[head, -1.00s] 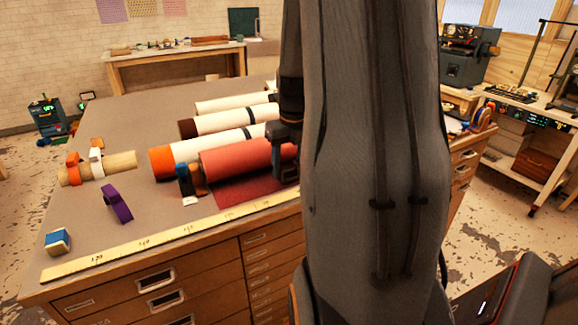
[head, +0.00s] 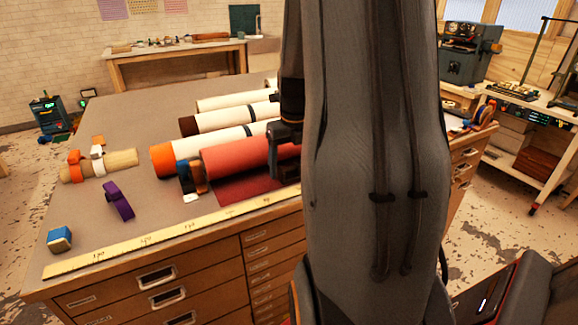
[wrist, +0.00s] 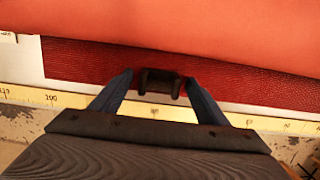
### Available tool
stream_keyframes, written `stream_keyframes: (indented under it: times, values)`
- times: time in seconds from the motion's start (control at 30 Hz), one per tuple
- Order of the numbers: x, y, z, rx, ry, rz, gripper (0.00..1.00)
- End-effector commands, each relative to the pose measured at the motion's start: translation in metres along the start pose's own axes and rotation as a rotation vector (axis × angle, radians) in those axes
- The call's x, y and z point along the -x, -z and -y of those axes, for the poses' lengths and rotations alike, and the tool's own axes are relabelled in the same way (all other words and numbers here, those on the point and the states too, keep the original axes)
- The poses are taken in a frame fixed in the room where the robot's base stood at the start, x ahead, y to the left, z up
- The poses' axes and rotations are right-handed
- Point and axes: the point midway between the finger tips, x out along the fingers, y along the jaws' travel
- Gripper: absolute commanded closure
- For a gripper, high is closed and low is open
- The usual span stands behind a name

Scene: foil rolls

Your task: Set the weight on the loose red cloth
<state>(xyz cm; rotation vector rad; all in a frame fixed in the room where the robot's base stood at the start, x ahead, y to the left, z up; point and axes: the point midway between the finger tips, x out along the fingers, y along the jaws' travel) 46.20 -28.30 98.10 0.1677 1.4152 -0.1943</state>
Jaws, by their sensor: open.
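The loose red cloth (head: 240,188) lies flat at the table's front edge, its strip running out from under a thick red roll (head: 240,157). In the wrist view the cloth (wrist: 90,62) spreads below the roll (wrist: 160,25). A small dark notched block (wrist: 160,82), which looks like the weight, is over the cloth between my fingertips. My gripper (wrist: 160,90) is open, one finger on each side of the block, with small gaps. I cannot tell whether the block rests on the cloth. In the head view my arm hides the gripper's tips and the block.
Several rolls (head: 215,143) lie behind the red one. Blue and brown clamps (head: 190,178) stand at its left end. A yellow ruler (head: 150,238) runs along the front edge. A purple band (head: 119,200), a blue-white block (head: 60,239) and a tan roll (head: 115,162) lie left.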

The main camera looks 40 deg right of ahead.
Motion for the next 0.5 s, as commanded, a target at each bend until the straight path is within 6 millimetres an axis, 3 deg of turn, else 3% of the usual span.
stream_keyframes:
  times: [0.17, 0.5]
  values:
    - [0.022, -0.001, 0.001, 0.001, 0.002, 0.005, 0.32]
    - [0.088, -0.002, 0.001, -0.001, 0.002, 0.005, 0.32]
